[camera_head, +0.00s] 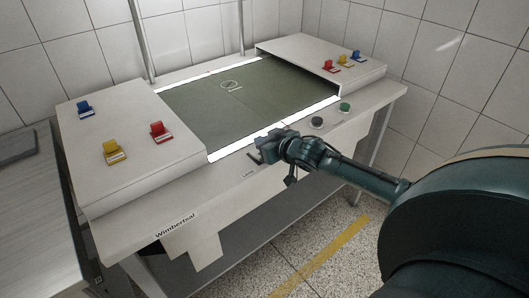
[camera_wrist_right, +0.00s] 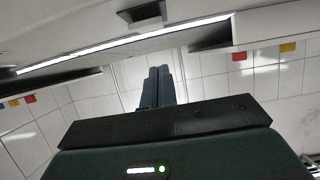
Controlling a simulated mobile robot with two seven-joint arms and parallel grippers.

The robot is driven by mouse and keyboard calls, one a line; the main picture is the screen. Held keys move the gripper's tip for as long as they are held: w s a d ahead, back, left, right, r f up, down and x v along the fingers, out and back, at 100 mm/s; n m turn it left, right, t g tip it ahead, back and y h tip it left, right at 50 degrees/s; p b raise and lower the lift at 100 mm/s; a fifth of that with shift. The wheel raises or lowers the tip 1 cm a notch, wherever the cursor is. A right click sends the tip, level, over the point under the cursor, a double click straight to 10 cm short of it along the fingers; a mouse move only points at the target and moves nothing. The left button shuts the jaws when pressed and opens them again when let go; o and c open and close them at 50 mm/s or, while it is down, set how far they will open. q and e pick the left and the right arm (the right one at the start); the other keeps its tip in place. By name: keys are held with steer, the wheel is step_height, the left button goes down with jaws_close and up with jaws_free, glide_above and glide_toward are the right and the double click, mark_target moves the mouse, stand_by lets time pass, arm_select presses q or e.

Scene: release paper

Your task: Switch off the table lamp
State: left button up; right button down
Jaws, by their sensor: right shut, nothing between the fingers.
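The table (camera_head: 130,215) has a dark green panel (camera_head: 215,100) with bright white light strips (camera_head: 245,142) along its edges; the light is on. A small label (camera_head: 248,174), too small to read surely, is on the table's front face below my right gripper (camera_head: 262,155). My right gripper is at the table's front edge, shut and empty. Its closed fingers (camera_wrist_right: 158,86) also show in the right wrist view, below a small dark block (camera_wrist_right: 146,18) that may be a switch. I cannot tell if they touch anything. My left gripper is not in view.
Two round buttons, one dark (camera_head: 317,122) and one green (camera_head: 344,106), sit on the front ledge to the right. Coloured clips stand on the raised left side (camera_head: 90,130) and right side (camera_head: 300,45). A grey bench (camera_head: 35,220) is at the left.

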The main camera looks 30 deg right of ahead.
steer(key=shift+s+f, duration=0.25)
steer(key=shift+f, duration=0.7)
steer(key=shift+s+f, duration=0.2)
steer(key=shift+f, duration=0.7)
